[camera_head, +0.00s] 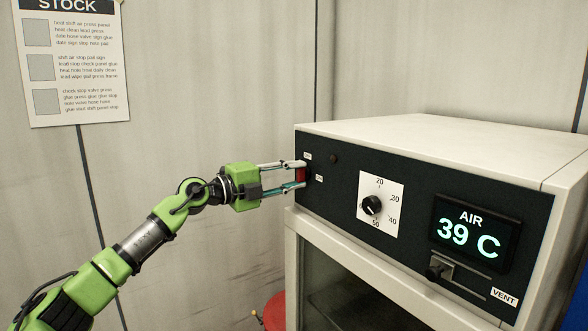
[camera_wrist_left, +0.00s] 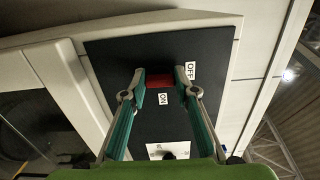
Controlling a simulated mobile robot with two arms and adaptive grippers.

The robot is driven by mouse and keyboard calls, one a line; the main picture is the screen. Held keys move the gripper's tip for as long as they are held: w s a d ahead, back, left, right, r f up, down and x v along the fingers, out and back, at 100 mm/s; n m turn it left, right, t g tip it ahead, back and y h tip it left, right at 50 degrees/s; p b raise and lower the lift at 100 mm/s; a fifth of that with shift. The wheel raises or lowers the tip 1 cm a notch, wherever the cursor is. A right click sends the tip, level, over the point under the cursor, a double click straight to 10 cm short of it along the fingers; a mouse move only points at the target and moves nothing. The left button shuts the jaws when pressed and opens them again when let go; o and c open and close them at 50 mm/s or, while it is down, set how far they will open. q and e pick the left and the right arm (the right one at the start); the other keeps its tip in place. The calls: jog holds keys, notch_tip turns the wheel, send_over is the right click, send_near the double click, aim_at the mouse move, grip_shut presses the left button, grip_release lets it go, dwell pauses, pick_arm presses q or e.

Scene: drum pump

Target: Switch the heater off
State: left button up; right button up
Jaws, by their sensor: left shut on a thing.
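The heater (camera_head: 450,150) is a pale box with a dark front panel. A red switch (camera_head: 301,174) sits at the panel's left end. In the left wrist view the red switch (camera_wrist_left: 160,80) lies between an OFF label (camera_wrist_left: 190,71) and an ON label (camera_wrist_left: 163,98). My left gripper (camera_head: 302,175) reaches it from the left, with its fingers on either side, shut on it. The fingertips in the left wrist view (camera_wrist_left: 161,78) partly hide the switch, so I cannot tell its position. A small lamp (camera_head: 333,158) looks dark. My right gripper is not in view.
The panel also holds a dial (camera_head: 372,205), a display (camera_head: 470,231) reading AIR 39 C and a vent slider (camera_head: 438,270). A glass-fronted compartment (camera_head: 350,290) is below. A red object (camera_head: 275,312) stands low at its left. A STOCK sheet (camera_head: 75,65) hangs on the wall.

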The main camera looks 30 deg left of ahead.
pick_arm(q)
jog(key=shift+n, duration=0.3)
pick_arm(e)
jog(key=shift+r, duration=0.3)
pick_arm(q)
jog(key=o, duration=1.1)
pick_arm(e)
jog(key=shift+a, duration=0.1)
pick_arm(q)
jog(key=v, duration=1.2)
dwell(0.4)
